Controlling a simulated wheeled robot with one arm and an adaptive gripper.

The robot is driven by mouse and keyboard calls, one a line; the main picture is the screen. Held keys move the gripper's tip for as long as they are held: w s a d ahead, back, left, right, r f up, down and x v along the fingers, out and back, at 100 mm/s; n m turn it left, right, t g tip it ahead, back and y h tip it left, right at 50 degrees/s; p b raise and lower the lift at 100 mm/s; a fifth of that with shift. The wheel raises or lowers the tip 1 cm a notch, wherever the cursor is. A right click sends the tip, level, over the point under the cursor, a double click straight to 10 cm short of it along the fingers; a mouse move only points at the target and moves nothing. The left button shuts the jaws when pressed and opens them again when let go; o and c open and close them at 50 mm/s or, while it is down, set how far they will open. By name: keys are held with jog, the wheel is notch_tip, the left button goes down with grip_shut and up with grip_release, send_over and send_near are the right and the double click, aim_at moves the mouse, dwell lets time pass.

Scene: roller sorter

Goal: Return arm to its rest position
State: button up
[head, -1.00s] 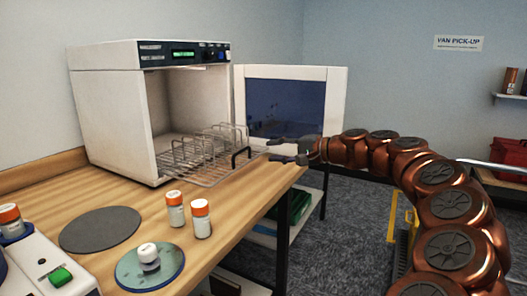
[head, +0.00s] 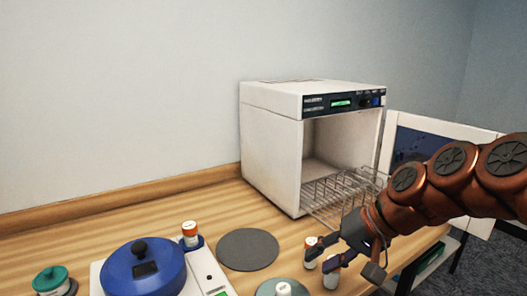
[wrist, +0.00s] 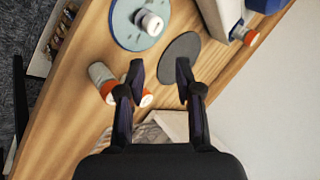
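My gripper (head: 318,260) is at the end of my copper-coloured arm, above the front part of the wooden table. In the head view it overlaps two white bottles with orange caps (head: 331,278). In the wrist view the two dark fingers (wrist: 160,64) are spread apart with nothing between them. One white bottle (wrist: 100,72) shows left of the fingers there, and the other is partly hidden behind the left finger.
A white oven (head: 272,150) stands open at the back, its wire rack (head: 325,195) pulled out and door (head: 405,150) swung right. A grey disc (head: 248,250), a teal disc with a white cap (head: 284,289), and a blue-lidded machine (head: 143,268) occupy the table. Space above the table's left is free.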

jog(key=s+d+g+h+p, duration=0.1)
jog(key=s+d+h+p, duration=0.1)
jog(key=s, duration=0.5)
jog(key=s+d+f+n+g+h+p, duration=0.1)
jog(key=s+d+g+h+p, duration=0.1)
jog(key=s+p, duration=0.3)
jog(key=s+d+n+g+h+p, duration=0.1)
jog(key=s+d+h+p, duration=0.1)
jog(key=s, duration=0.9)
jog(key=shift+d+f+g+h+p, duration=0.15)
jog(key=shift+d+g+h+p, duration=0.2)
jog(key=shift+h+p, duration=0.45)
